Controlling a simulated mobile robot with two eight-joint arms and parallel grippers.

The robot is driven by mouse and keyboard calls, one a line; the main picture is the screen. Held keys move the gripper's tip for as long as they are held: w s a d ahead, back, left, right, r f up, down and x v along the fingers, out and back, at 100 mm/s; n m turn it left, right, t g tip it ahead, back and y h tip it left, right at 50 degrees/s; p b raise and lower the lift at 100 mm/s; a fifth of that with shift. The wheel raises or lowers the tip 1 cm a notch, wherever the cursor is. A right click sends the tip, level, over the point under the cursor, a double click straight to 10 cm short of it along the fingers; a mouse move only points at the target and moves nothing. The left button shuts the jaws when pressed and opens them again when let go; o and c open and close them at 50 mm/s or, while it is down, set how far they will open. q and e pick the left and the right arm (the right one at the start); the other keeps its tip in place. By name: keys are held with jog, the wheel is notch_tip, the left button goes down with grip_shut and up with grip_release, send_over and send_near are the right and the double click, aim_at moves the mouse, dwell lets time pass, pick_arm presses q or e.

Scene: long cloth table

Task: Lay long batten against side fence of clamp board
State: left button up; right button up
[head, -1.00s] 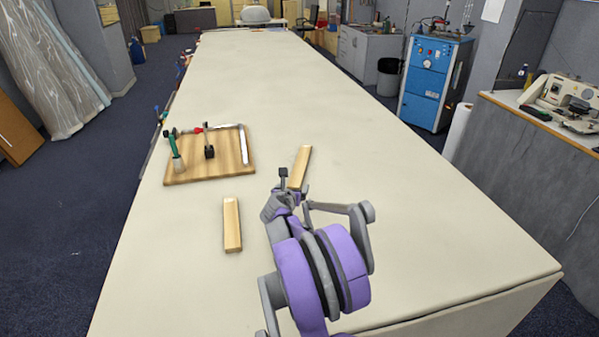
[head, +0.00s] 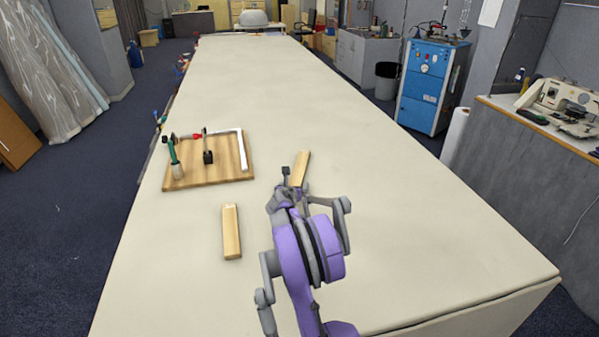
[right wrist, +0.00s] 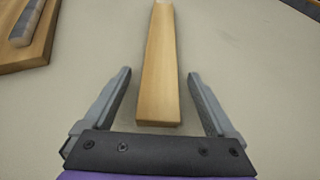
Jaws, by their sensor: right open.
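The clamp board (head: 228,167) lies on the table at left, with a pale metal side fence (head: 243,151) along its right edge. One wooden batten (head: 302,164) lies right of the board, its near part hidden by my right gripper (head: 290,188). A second batten (head: 231,232) lies nearer, below the board. I cannot tell for sure which is longer. My left gripper is out of view.
A clamp with a green handle (head: 173,153) and a dark clamp (head: 207,157) stand on the board. The table (head: 400,240) is clear to the right and beyond. The board's corner with its fence (right wrist: 27,25) shows at upper left in the right wrist view.

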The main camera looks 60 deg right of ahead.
grip_shut()
dwell(0.3)
jog(key=shift+r, duration=0.1)
